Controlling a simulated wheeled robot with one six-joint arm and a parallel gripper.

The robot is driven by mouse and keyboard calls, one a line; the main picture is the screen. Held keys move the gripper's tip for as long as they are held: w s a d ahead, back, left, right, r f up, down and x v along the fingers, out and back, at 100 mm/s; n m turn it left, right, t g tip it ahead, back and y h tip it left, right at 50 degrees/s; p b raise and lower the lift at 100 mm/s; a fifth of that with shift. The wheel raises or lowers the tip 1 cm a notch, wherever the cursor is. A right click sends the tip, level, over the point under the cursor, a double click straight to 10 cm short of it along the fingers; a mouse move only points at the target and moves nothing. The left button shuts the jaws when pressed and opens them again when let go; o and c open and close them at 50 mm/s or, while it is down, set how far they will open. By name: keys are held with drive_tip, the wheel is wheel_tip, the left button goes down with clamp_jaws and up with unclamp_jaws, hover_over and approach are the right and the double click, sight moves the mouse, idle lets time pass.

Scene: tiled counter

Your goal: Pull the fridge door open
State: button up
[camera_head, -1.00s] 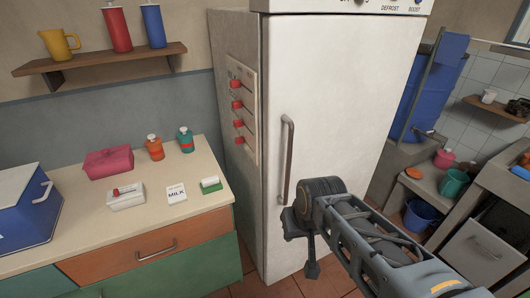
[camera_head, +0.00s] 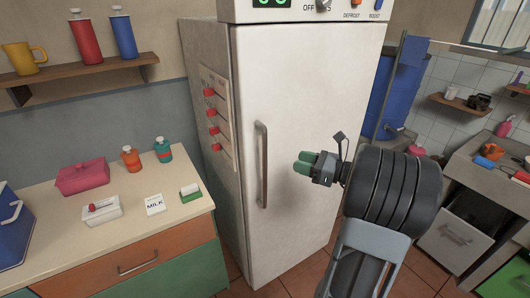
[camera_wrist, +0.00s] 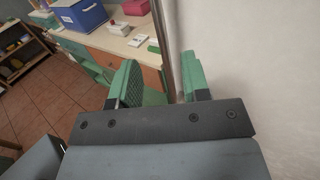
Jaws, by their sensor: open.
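The white fridge (camera_head: 305,90) stands upright with its door closed. Its long vertical metal handle (camera_head: 262,165) is on the left part of the door. My gripper (camera_head: 303,164), with green fingers, is to the right of the handle at about mid-handle height in the head view, with a gap showing between fingertips and handle. In the wrist view my gripper (camera_wrist: 160,85) is open, and the handle (camera_wrist: 163,45) lines up between the two fingers. The white door (camera_wrist: 250,50) fills the right side there. Nothing is held.
A wall shelf (camera_head: 80,75) hangs above. A sink area lies to the right. Tiled floor shows in front of the fridge.

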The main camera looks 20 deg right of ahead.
sight(265, 152)
drive_tip(key=p+x, duration=0.1)
drive_tip(key=x, duration=1.1)
drive_tip(key=shift+w+a+p, duration=0.1)
drive_tip(key=shift+a+p, duration=0.1)
drive_tip(key=shift+p, duration=0.1)
clamp_jaws()
